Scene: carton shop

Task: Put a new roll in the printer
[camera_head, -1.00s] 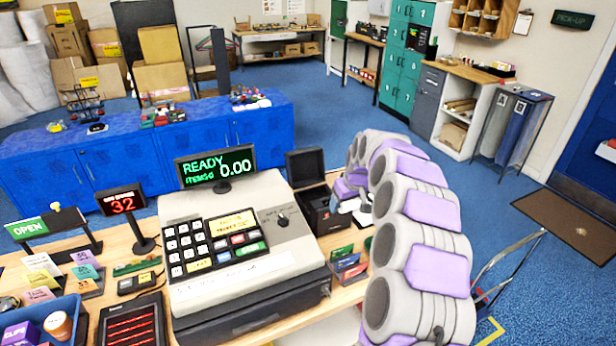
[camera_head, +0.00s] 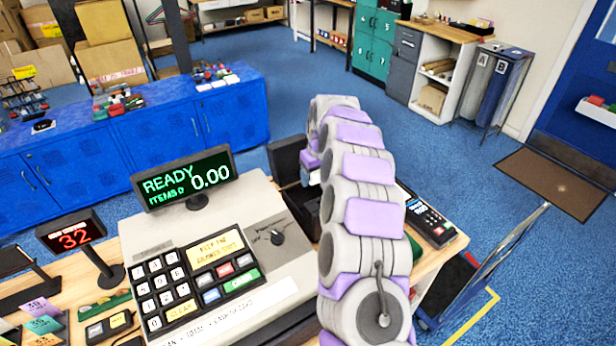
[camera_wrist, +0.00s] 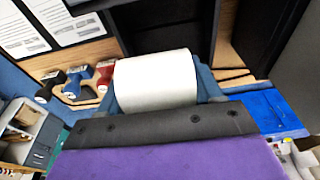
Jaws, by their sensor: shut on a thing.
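The white paper roll (camera_wrist: 155,80) is in the wrist view, held between the dark blue fingers of my gripper (camera_wrist: 160,88). My gripper is shut on it. In the head view the black printer (camera_head: 303,203) stands right of the cash register with its lid (camera_head: 286,157) raised. A black box-like shape, perhaps the printer, fills the upper right of the wrist view. I cannot tell the gap between roll and printer.
The cash register (camera_head: 205,265) stands directly left of the printer. A card terminal (camera_head: 430,220) lies right of my arm on the counter. Stamps with black, red and blue handles (camera_wrist: 77,82) show beside the roll. A blue cabinet (camera_head: 160,140) stands behind.

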